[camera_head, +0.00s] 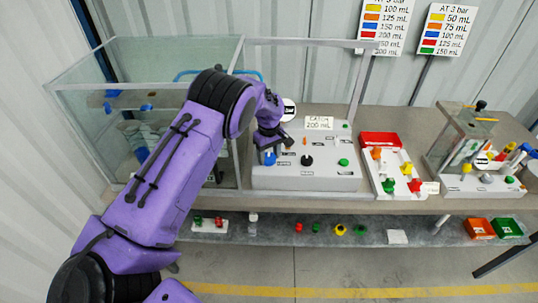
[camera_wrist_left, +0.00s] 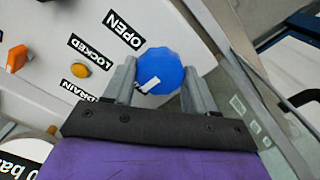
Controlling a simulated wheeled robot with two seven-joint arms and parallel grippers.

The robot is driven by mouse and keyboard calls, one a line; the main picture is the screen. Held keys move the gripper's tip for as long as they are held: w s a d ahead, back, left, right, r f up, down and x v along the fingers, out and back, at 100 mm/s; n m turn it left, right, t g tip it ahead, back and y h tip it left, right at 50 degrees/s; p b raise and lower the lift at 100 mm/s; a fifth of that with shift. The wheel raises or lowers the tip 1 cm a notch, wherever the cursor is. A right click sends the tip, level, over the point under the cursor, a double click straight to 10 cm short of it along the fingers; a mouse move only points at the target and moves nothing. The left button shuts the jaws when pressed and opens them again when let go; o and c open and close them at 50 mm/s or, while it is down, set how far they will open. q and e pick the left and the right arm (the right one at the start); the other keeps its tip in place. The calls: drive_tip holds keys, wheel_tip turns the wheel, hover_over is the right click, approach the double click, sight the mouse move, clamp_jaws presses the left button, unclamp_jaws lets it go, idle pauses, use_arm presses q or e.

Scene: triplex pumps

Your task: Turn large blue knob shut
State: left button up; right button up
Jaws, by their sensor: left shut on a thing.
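The large blue knob (camera_head: 270,158) sits at the left end of the grey control panel (camera_head: 305,180). My left gripper (camera_head: 268,147) comes down over it from above. In the left wrist view the faceted blue knob (camera_wrist_left: 160,68) is between the two grey fingers of my left gripper (camera_wrist_left: 160,78), which is shut on it. A white mark (camera_wrist_left: 149,85) shows on the knob's near lower-left part. My right gripper is not in view.
A clear-walled tank (camera_head: 85,125) stands left of the panel. An orange button (camera_wrist_left: 79,70) lies left of the knob in the wrist view. A white board with coloured knobs (camera_head: 390,172) and another clear apparatus (camera_head: 460,140) stand to the right. A lower shelf (camera_head: 270,232) holds small parts.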

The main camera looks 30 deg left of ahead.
sight(269, 157)
use_arm(q)
drive_tip(key=shift+w+n, duration=0.1)
drive_tip(key=shift+n, duration=0.4)
drive_tip(key=o, duration=1)
drive_tip(key=shift+o, duration=0.2)
wheel_tip(269, 157, up, 11)
drive_tip(key=b, duration=0.3)
drive_tip(key=shift+f, duration=0.15)
